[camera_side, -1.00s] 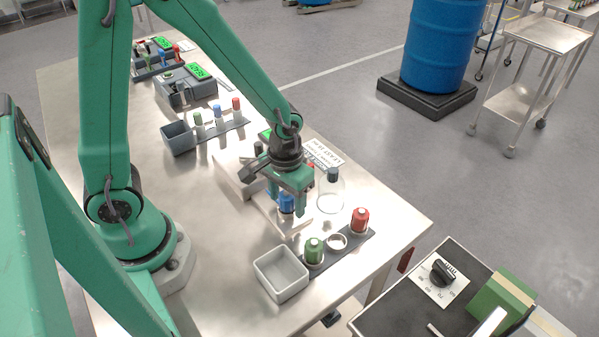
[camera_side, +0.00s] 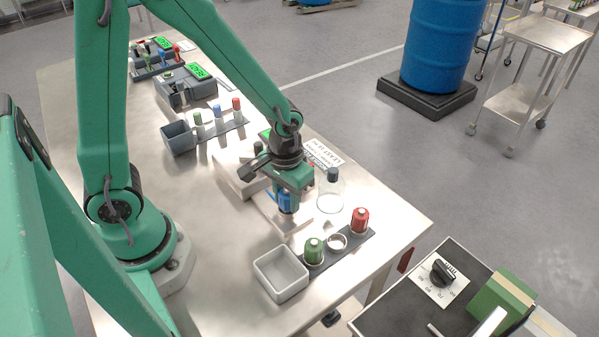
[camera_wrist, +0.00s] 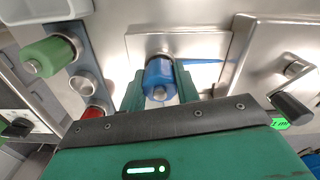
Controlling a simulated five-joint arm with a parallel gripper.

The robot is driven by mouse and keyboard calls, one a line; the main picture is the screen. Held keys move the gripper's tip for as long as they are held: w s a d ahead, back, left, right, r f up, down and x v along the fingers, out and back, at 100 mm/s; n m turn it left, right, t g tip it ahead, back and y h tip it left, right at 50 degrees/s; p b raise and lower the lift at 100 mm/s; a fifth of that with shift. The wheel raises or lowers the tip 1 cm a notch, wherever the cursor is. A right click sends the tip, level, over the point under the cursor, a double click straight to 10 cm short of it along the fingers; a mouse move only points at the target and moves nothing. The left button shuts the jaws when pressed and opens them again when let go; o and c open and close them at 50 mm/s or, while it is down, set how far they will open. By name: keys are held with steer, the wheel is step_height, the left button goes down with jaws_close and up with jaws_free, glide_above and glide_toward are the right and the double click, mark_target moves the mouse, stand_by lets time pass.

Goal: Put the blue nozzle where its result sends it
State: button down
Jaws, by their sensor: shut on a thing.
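The blue nozzle (camera_side: 285,203) stands upright at a metal fixture plate (camera_side: 265,208) near the middle of the bench. In the wrist view the blue nozzle (camera_wrist: 160,76) sits between my two green fingers. My gripper (camera_side: 287,198) points down and is shut on the nozzle; it also shows in the wrist view (camera_wrist: 160,90). A rack (camera_side: 350,243) on the near right holds a green nozzle (camera_side: 314,250), an empty ring seat (camera_side: 336,241) and a red nozzle (camera_side: 360,219). A grey open bin (camera_side: 281,274) beside the rack looks empty.
A clear flask with a dark cap (camera_side: 331,192) stands close to the right of my gripper. A printed card (camera_side: 322,155) lies behind it, its text too small to read. More racks, a small bin (camera_side: 179,138) and green-lit testers (camera_side: 188,84) stand farther back.

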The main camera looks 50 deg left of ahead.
steer(key=shift+r, duration=0.6)
steer(key=shift+r, duration=0.65)
steer(key=shift+r, duration=0.1)
steer(key=shift+r, duration=0.35)
stand_by(0.4)
steer(key=w+d+r, duration=0.1)
steer(key=d+r, duration=0.1)
steer(key=d, duration=0.4)
steer(key=w+d+r, duration=0.1)
steer(key=w+d, duration=0.1)
steer(key=d, duration=0.5)
steer(key=shift+w+r, duration=0.15)
steer(key=shift+r, duration=0.2)
steer(key=shift+a+f, duration=0.1)
steer(key=shift+f, duration=0.05)
